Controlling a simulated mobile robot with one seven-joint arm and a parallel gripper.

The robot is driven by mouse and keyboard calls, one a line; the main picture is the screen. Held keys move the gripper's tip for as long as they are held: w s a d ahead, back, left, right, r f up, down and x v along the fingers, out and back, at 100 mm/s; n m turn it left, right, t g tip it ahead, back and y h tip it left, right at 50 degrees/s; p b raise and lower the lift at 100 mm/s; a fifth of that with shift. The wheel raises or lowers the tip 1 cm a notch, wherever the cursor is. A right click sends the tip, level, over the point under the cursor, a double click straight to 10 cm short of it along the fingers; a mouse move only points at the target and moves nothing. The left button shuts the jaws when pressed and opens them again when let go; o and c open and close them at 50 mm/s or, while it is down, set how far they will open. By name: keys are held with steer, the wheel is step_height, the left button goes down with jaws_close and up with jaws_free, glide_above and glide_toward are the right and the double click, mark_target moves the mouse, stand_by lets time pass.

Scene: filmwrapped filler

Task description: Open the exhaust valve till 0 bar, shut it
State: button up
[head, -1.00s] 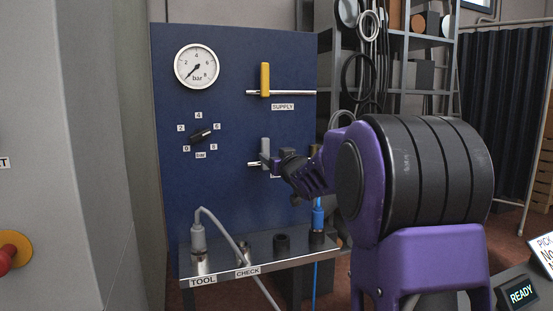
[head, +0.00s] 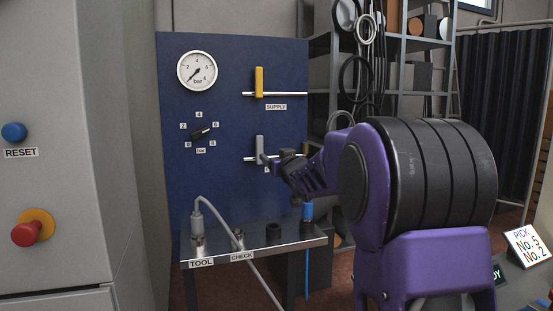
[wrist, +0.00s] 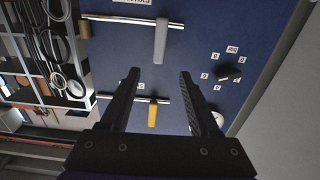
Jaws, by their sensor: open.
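The grey exhaust valve handle (head: 259,148) stands upright, crosswise to its horizontal pipe, low on the blue panel (head: 225,120). It also shows in the wrist view (wrist: 160,40), beyond my fingertips and between their lines. My gripper (head: 268,161) is open and empty just right of the handle in the head view; the wrist view also shows its two fingers apart (wrist: 159,73). I cannot tell whether a finger touches the handle. The label under the handle is mostly hidden by my gripper. The pressure gauge (head: 197,70) has its needle at lower left, at about 0 bar.
The yellow supply handle (head: 259,82) stands upright above the exhaust valve. A black selector knob (head: 202,132) is at left. Below, a metal shelf (head: 255,252) holds hose connectors. A grey cabinet (head: 75,120) with a blue reset button (head: 13,132) and red button (head: 26,234) stands left.

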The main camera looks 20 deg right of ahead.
steer(key=shift+s, duration=0.4)
